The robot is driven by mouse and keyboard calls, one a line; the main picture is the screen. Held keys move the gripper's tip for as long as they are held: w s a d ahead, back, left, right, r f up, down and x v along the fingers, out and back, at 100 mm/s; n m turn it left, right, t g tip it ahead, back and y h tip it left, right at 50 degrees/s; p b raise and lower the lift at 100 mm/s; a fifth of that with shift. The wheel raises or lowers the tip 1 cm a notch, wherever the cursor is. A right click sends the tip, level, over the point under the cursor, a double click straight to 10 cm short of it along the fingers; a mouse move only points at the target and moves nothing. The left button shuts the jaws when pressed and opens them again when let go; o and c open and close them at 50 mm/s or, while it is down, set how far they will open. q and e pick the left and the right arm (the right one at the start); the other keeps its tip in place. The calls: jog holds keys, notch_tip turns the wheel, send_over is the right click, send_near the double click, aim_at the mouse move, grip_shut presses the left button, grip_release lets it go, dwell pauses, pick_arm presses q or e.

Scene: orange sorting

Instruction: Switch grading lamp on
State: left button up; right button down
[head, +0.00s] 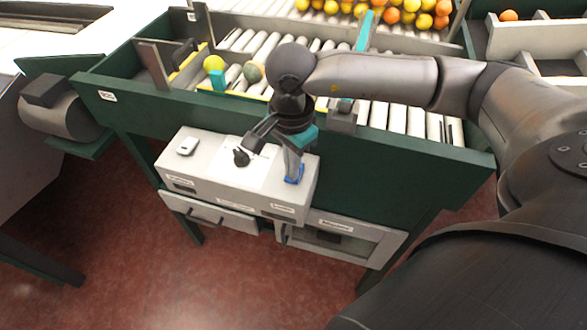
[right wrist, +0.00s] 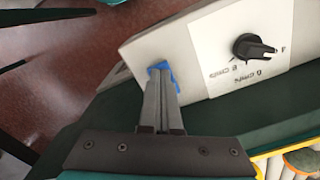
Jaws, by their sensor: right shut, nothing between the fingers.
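A light grey control box (head: 215,185) is fixed to the front of the green sorting table. Its top has a white switch (head: 187,145) at the left and a black rotary knob (head: 241,157) on a white plate. The knob also shows in the right wrist view (right wrist: 254,47). My right gripper (head: 293,176) points down at the box's right end, shut and empty. A small blue part (right wrist: 163,68) shows right at its fingertips, mostly covered by them. I cannot tell whether the fingers touch or press it. The box's labels are too small to read. No lamp is recognisable.
Many oranges (head: 400,10) lie at the back. Below the box are a drawer (head: 210,215) and a glazed compartment (head: 345,240). The red floor in front is clear.

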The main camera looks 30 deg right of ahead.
jog(key=shift+r+p, duration=2)
jog(key=shift+r, duration=1.45)
